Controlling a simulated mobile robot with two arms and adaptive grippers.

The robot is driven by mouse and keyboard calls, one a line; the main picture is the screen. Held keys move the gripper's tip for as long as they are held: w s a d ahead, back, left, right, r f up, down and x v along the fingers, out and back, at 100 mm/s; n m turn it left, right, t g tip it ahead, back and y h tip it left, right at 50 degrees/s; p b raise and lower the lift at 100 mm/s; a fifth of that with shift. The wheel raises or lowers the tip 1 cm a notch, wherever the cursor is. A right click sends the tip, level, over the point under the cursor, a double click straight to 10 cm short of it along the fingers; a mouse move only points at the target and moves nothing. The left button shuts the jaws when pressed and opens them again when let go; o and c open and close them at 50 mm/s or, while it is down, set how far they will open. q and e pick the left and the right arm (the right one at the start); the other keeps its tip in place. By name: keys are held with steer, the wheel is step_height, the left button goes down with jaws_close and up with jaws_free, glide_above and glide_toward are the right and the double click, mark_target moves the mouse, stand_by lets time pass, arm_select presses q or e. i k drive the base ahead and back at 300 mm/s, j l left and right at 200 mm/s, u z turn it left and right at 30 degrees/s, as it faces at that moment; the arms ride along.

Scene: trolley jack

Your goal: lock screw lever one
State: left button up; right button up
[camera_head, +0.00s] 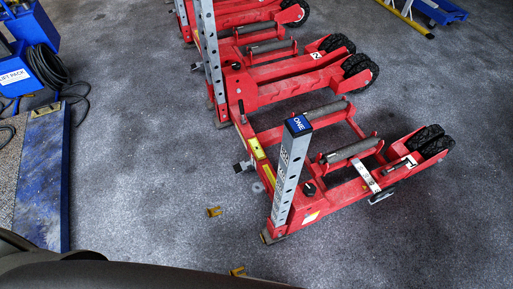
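The red trolley jack marked ONE (335,170) stands on the grey floor right of centre. Its perforated grey post (289,180) rises upright with a blue ONE cap (298,124) on top. A black knob-like part (243,166) sticks out on the jack's left side, by a yellow label (257,149). A thin upright lever (242,112) shows at the far left corner of its frame. I cannot tell for sure which part is the screw lever or whether it is locked. Neither of my grippers is in view.
More red jacks, one marked 2 (300,75), stand behind close by. A blue lift pack (22,70) with black cables and a blue-edged platform (42,175) are at left. Small yellow pieces (214,211) lie on the floor. Floor left of jack one is mostly clear.

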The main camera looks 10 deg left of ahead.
mark_target(242, 111)
steer(key=k+j+z, duration=0.1)
steer(key=j, duration=0.2)
steer(key=j+z, duration=0.25)
steer(key=j, duration=0.25)
steer(key=k+j+z, duration=0.1)
steer(key=j+z, duration=0.15)
steer(key=j, duration=0.2)
steer(key=k+j+z, duration=0.25)
steer(key=j, duration=0.25)
steer(key=i+j+z, duration=0.15)
steer(key=j, duration=0.2)
steer(key=i+j+z, duration=0.15)
steer(key=j, duration=0.2)
steer(key=i+j+z, duration=0.15)
steer(key=j, duration=0.25)
steer(key=j+z, duration=0.15)
steer(key=j, duration=0.25)
steer(key=i+j+z, duration=0.15)
steer(key=j, duration=0.25)
